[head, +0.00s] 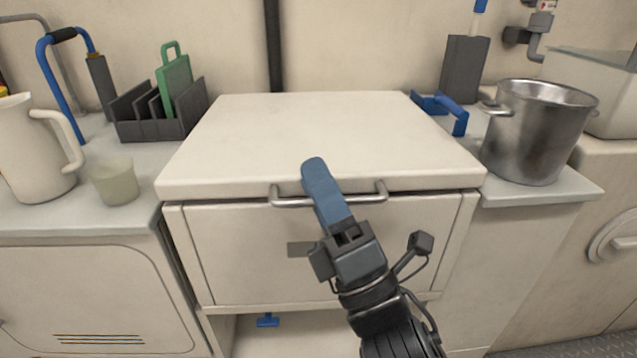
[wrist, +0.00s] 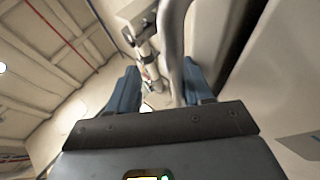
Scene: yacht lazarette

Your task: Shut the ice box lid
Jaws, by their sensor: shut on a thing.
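The ice box lid (head: 300,135) is a wide cream slab. It lies flat or nearly flat over the cream ice box body (head: 240,245), with a thin dark line under its front edge. I cannot tell whether it is fully seated. A metal bar handle (head: 365,196) runs along the lid's front. My gripper (head: 316,172), with blue fingers, is at the middle of this handle and hides part of it. In the wrist view my gripper (wrist: 162,85) has the grey handle bar (wrist: 173,45) between its two fingers, and it is shut on the handle.
Left of the box stand a pale cup (head: 114,182), a cream jug (head: 35,150) and a dark rack (head: 160,108) with a green board. On the right are a steel pot (head: 535,130) and a blue-handled item (head: 440,106) close to the lid's edge. The lid top is clear.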

